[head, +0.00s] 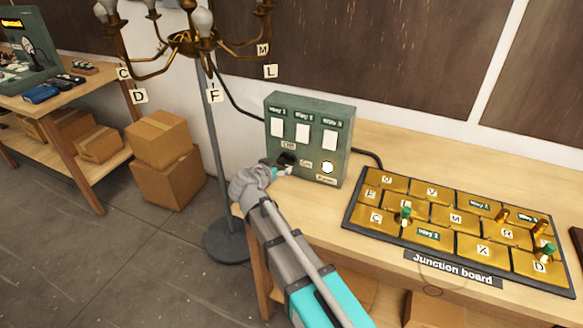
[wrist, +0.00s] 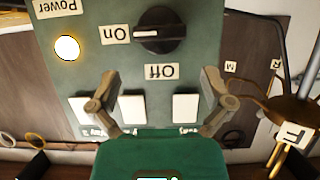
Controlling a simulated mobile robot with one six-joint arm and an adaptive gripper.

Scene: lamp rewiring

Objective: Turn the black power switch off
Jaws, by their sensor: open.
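The black power switch (wrist: 162,30) is a round knob on the front of a green control box (head: 335,112). In the wrist view, which is upside down, its white pointer mark aims at the "On" label (wrist: 116,34). The "Off" label (wrist: 160,71) is beside the knob. The round power lamp (wrist: 67,48) glows pale yellow; it also shows lit in the head view (head: 328,168). My gripper (wrist: 160,78) is open, its fingers apart and empty in front of the panel. In the head view the switch (head: 287,159) is partly covered by my gripper (head: 281,169).
Three white rocker plates (head: 303,133) sit above the switch. A junction board (head: 456,218) with gold tiles lies right on the table. A brass lamp (head: 195,42) on a grey pole stands left. Cardboard boxes (head: 168,182) lie on the floor.

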